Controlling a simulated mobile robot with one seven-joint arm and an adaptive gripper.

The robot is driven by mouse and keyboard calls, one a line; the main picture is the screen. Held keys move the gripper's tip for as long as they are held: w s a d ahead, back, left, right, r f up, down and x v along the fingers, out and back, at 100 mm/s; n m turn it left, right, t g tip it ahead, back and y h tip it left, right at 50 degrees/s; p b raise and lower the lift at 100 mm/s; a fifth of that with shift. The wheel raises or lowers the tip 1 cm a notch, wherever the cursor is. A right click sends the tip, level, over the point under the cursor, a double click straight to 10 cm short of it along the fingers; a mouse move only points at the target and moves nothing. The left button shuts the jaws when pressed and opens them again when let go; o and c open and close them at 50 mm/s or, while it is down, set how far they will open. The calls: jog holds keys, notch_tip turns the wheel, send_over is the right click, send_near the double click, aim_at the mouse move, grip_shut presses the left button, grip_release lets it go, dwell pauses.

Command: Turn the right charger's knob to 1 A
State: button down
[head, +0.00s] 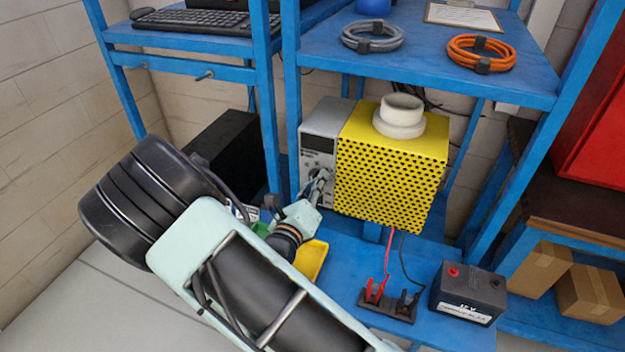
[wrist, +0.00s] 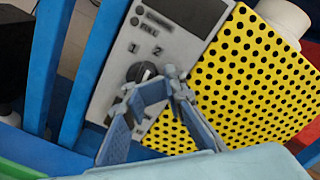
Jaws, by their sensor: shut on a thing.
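The charger's grey front panel (head: 318,150) stands on the blue lower shelf, beside a yellow perforated box; the panel also shows in the wrist view (wrist: 175,45). Its dark round knob (wrist: 141,73) is low on the panel, with number marks above it that look like 1 and 2. My gripper (wrist: 155,88) reaches up to the panel with its fingers closed on the knob. It also shows in the head view (head: 318,184). The fingers hide part of the knob, and I cannot tell where its pointer stands.
The yellow perforated box (head: 390,175) carries a white round part (head: 400,115) and adjoins the panel on the right. A black battery (head: 468,292) and a clip holder (head: 388,305) with red and black leads stand in front. Blue rack posts (head: 265,90) flank my arm.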

jog(key=shift+w+r+p, duration=0.15)
jog(key=shift+r+p, duration=0.4)
jog(key=shift+w+a+r+p, duration=0.1)
jog(key=shift+w+a+p, duration=0.05)
jog(key=shift+a+p, duration=0.35)
dwell(1.0)
dwell(0.4)
jog(key=p+v, duration=0.1)
jog(key=v, duration=0.7)
jog(key=shift+d+f+p, duration=0.3)
jog(key=shift+d+f, duration=0.05)
dwell(0.5)
